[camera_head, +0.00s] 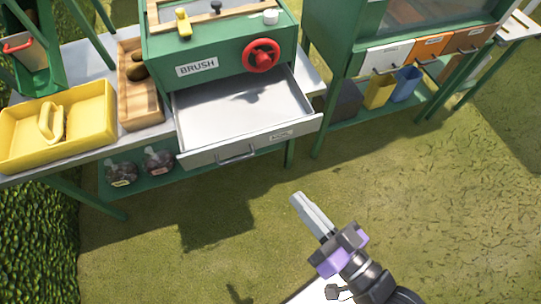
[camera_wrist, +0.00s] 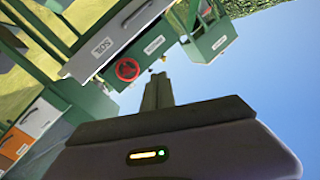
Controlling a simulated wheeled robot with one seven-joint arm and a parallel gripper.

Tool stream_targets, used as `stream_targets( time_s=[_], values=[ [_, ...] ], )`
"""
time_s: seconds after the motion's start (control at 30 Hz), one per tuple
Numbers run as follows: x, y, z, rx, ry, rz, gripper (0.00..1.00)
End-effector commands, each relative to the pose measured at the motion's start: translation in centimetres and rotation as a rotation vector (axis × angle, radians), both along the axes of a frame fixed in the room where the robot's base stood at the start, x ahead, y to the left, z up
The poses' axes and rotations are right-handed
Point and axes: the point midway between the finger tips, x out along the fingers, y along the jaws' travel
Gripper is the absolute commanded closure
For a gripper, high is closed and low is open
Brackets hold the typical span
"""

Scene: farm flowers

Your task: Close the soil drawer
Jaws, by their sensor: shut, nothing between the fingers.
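The soil drawer (camera_head: 240,112) is pulled out of the green machine marked BRUSH (camera_head: 222,60) and looks empty inside. Its grey front, with a bar handle and a label, faces me. In the wrist view the drawer front (camera_wrist: 88,62) is tilted at the upper left, its label reading SOIL. My gripper (camera_head: 300,200) is in front of the drawer, below and to its right in the head view, apart from it. Its fingers are together and empty. They also show in the middle of the wrist view (camera_wrist: 157,82).
A red wheel (camera_head: 261,55) is on the machine above the drawer. A yellow tray (camera_head: 85,112) and a wooden box (camera_head: 130,100) stand left on the bench. Bags (camera_head: 121,173) lie on the shelf below. A second green station (camera_head: 345,50) is at right. Open grass lies before the drawer.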

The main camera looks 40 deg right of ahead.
Motion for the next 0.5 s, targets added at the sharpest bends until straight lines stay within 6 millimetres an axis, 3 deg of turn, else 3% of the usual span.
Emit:
stream_targets(
  time_s=[0.03,0.23,0.4,0.5],
  values=[
    [1.7,0.5,-2.8,0.122,-0.032,-0.011,1.00],
    [6.8,0.2,-9.5,0.689,-0.107,-0.116,1.00],
    [7.0,-1.8,-13.1,1.000,-0.120,-0.245,1.00],
    [6.5,-2.9,-13.7,1.090,-0.138,-0.289,1.00]
  ],
)
